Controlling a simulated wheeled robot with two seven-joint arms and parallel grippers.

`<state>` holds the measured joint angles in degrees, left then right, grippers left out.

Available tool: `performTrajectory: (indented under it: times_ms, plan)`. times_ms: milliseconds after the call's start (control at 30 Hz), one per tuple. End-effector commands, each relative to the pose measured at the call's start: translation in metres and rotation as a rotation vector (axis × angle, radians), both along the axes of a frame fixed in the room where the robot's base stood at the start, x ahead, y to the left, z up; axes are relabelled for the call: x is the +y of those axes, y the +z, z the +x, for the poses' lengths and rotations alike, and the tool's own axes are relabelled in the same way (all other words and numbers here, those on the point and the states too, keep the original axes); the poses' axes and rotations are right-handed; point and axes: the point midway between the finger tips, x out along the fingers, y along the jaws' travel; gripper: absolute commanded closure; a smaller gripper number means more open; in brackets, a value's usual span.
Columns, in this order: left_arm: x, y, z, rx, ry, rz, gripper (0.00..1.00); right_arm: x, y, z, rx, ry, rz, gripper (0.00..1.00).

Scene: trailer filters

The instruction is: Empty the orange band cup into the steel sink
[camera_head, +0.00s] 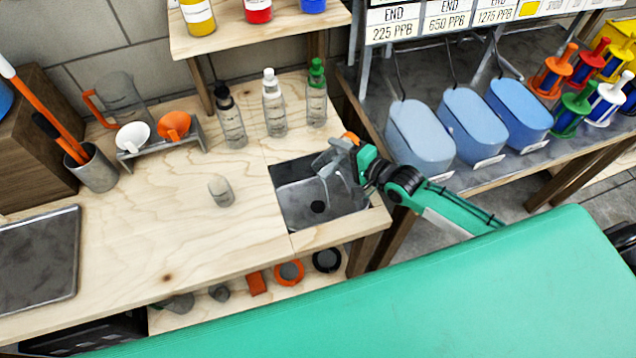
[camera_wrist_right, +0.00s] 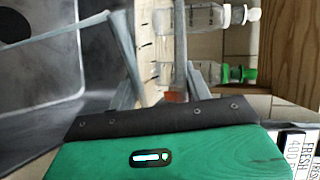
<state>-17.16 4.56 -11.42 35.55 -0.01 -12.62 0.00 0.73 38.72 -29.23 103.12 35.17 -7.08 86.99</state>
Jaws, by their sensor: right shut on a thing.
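My right gripper (camera_head: 333,165) is over the steel sink (camera_head: 290,205), which is set in the wooden counter and has a dark round drain. The gripper is shut on the orange band cup, a clear cup whose orange part (camera_head: 350,138) shows at the gripper's upper edge. In the right wrist view, the cup (camera_wrist_right: 147,50) lies between the fingers, with dark graduation marks and a bit of orange low down. It looks tilted on its side; I cannot tell whether liquid is in it. The sink also shows in the right wrist view (camera_wrist_right: 50,65). My left gripper is not in view.
Bottles with black (camera_head: 230,120), white (camera_head: 273,105) and green (camera_head: 317,95) caps stand behind the sink. A small clear cup (camera_head: 221,191) stands on the counter to its left. The counter's middle is mostly clear.

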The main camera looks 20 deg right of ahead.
Motion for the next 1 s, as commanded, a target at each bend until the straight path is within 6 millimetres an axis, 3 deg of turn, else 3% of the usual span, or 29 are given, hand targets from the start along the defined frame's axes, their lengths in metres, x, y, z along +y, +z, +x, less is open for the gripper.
performTrajectory:
  times_ms: [1000]
  plan:
    - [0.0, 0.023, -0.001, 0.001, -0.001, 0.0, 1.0, 0.003, 0.009, -0.002, -0.059, 0.0, -0.093, 0.84]
